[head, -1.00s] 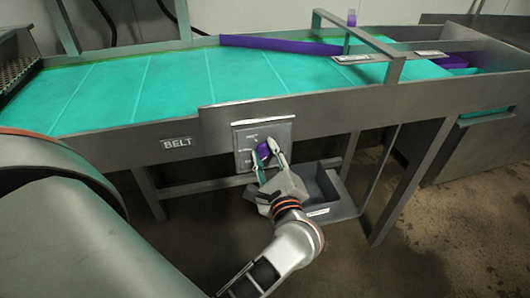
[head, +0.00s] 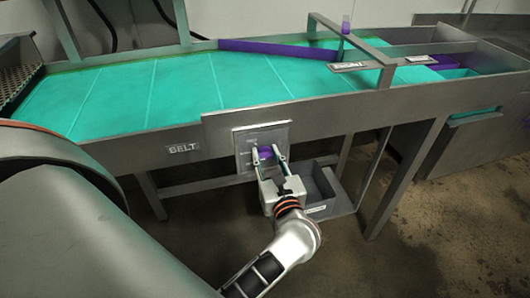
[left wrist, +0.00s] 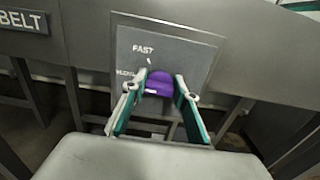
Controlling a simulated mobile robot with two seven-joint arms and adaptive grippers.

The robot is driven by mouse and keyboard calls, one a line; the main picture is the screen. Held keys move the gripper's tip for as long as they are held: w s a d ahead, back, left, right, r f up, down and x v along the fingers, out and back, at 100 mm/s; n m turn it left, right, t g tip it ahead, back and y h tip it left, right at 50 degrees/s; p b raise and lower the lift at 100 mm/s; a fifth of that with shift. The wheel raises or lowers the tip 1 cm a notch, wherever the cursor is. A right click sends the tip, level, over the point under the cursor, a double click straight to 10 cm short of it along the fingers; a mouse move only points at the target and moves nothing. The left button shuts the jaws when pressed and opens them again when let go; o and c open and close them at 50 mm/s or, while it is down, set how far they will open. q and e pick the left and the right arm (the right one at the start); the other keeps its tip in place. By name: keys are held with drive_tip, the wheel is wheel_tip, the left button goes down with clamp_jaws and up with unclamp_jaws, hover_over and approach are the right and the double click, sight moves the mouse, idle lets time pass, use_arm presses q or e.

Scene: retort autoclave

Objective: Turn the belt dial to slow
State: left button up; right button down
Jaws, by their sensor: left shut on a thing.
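The purple belt dial (head: 265,153) sits on a grey panel (head: 246,133) on the front of the belt frame. My left gripper (head: 266,160) is shut on the dial, with one finger on each side of it. In the left wrist view the dial (left wrist: 160,83) shows between the green-padded fingers. That view shows the word FAST above the dial and a partly covered label to its left. The lower part of the panel and any mark there are hidden by the gripper. My right gripper is not in view.
The green belt (head: 180,82) runs above the panel, and a BELT sign (head: 183,148) is to its left. A grey open tray (head: 330,205) is low, just right of the gripper. Frame legs (head: 403,185) stand farther right. Bare floor lies in front.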

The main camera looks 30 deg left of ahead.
use_arm(q)
drive_tip(key=shift+m, duration=0.5)
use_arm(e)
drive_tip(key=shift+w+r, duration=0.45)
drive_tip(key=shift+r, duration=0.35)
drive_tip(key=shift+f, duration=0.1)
use_arm(q)
drive_tip(key=o, duration=1.1)
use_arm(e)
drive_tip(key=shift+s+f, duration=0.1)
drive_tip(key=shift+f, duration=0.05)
